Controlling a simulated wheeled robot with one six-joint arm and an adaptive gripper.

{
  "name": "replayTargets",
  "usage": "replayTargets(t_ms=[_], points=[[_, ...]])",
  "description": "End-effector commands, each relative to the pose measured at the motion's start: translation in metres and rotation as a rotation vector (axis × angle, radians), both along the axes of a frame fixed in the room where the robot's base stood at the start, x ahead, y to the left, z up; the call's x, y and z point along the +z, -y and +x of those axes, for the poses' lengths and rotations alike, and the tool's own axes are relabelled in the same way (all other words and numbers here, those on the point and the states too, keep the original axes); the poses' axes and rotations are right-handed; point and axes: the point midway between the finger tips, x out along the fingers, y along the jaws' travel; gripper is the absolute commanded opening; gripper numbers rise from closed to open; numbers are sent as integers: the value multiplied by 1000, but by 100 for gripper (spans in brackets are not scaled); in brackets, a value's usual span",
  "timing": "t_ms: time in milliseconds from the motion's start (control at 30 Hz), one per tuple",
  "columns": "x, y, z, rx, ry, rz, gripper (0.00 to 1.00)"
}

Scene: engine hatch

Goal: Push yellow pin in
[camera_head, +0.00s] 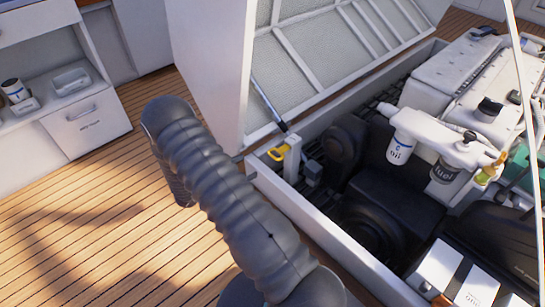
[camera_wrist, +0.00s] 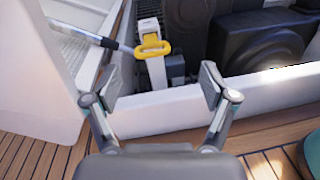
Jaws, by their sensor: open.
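The yellow pin (camera_head: 278,152) has a loop-shaped handle and sits at the top of a white post (camera_head: 292,160) inside the hatch, near the lower end of the strut. In the wrist view the yellow pin (camera_wrist: 152,46) is ahead of my gripper (camera_wrist: 160,86), a little left of the middle between the fingers. My gripper is open and empty, its two fingers spread wide, apart from the pin. How deep the pin sits cannot be told. In the head view my arm shows, but the gripper's fingers do not.
The white hatch rim (camera_wrist: 165,112) lies below the pin. Engine parts (camera_head: 385,200) fill the hatch at right. Wooden deck (camera_head: 100,225) is clear at left.

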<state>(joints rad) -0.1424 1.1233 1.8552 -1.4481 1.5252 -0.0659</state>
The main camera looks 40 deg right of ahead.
Motion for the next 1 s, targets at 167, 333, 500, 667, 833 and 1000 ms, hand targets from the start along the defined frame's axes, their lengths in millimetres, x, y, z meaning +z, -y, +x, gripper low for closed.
replayTargets(t_ms=[167, 333, 500, 667, 833, 1000], points=[[-39, -3, 4, 84, -71, -56, 84], [-51, -1, 6, 112, -91, -73, 84], [-50, 16, 8, 111, -91, -73, 84], [-50, 44, 11, 109, -90, -73, 84], [-50, 76, 15, 109, -90, -73, 84], [-50, 105, 19, 109, -90, -73, 84]])
